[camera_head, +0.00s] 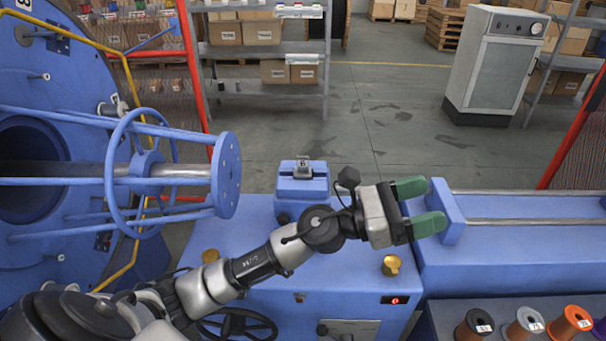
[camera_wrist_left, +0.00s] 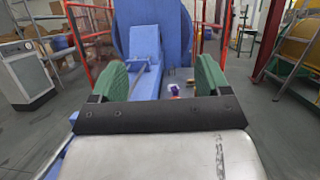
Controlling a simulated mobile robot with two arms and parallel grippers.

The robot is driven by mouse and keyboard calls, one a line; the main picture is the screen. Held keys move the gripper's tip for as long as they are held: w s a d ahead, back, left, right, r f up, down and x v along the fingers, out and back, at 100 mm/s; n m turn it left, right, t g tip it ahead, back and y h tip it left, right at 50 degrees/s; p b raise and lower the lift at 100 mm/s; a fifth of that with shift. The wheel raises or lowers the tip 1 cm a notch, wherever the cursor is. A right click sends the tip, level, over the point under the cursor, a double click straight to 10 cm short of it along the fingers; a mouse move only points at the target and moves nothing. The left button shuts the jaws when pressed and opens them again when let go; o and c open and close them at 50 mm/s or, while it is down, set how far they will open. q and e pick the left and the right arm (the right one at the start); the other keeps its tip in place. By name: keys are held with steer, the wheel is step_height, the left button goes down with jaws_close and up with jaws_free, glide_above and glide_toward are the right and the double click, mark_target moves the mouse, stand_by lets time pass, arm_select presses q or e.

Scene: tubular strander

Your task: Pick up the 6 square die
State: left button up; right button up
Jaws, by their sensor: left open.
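A small grey metal die (camera_head: 303,167) with a dark mark, too small to read surely, sits on top of a blue block holder (camera_head: 302,186) on the blue machine bench. My left gripper (camera_head: 424,206) has green fingers and is open and empty. It is above the bench, to the right of the die and apart from it, with its fingers pointing right, away from the die. In the left wrist view the two green fingers (camera_wrist_left: 162,80) stand wide apart with nothing between them. The die cannot be made out there. My right gripper is not in view.
A blue strander cage (camera_head: 226,175) fills the left side. Numbered spools (camera_head: 524,322) stand at the lower right. A blue trough with rails (camera_head: 530,221) extends right.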

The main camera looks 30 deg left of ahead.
arm_select(q)
step_height(320, 180, down, 2)
steer(key=w+f+m+g+y, duration=0.1)
steer(key=w+m+g+y, duration=0.1)
steer(key=m+g, duration=0.65)
steer(key=m+y, duration=1)
steer(key=y, duration=0.8)
glide_toward(303, 157)
step_height(303, 157, down, 2)
steer(key=p+x, duration=0.1)
steer(key=x, duration=0.4)
steer(key=shift+w+a, duration=0.15)
steer(key=shift+w+a+f+p, duration=0.1)
steer(key=shift+w+f+p, duration=0.15)
steer(key=shift+f+p, duration=0.15)
steer(key=p+x, duration=0.1)
steer(key=x, duration=0.2)
steer(key=shift+w+a+f, duration=0.1)
steer(key=shift+w+f, duration=0.15)
steer(key=shift+w+a+f+m, duration=0.15)
steer(key=shift+f+m, duration=0.1)
steer(key=shift+f, duration=0.15)
